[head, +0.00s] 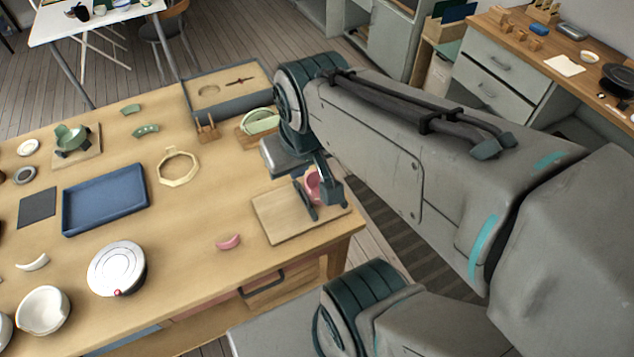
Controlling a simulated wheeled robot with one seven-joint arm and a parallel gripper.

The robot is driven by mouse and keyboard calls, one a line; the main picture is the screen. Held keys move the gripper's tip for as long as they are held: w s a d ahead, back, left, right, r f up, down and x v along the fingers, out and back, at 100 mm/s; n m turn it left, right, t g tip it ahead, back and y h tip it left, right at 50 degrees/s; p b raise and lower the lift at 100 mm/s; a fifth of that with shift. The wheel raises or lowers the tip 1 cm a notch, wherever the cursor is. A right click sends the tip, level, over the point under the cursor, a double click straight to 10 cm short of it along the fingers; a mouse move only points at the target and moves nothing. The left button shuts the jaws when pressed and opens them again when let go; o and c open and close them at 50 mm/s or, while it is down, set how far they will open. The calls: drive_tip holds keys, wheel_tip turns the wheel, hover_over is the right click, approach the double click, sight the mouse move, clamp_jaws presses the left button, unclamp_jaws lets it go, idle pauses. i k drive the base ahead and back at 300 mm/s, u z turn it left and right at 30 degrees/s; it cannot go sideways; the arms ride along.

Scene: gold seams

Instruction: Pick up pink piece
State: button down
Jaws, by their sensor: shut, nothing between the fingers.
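A small pink curved piece (228,242) lies on the wooden table, left of the wooden board near the front edge. A larger pink, bowl-like object (313,187) is at the wooden board (275,221), partly hidden by my gripper. My gripper (323,209) is low over the right part of that board. It is shut and holds nothing. It is well to the right of the small pink piece and not touching it. I cannot tell whether it touches the larger pink object.
The table (200,215) also holds a blue tray (105,198), a round white container (116,268), a cream octagonal ring (178,168), green pieces (145,131) and a grey-rimmed tray (228,93). Bare tabletop surrounds the small pink piece. The table's right edge lies just past the board.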

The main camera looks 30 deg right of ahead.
sight(232, 243)
drive_tip(key=z, duration=2.95)
drive_tip(key=k, duration=1)
drive_tip(key=u, duration=1.3)
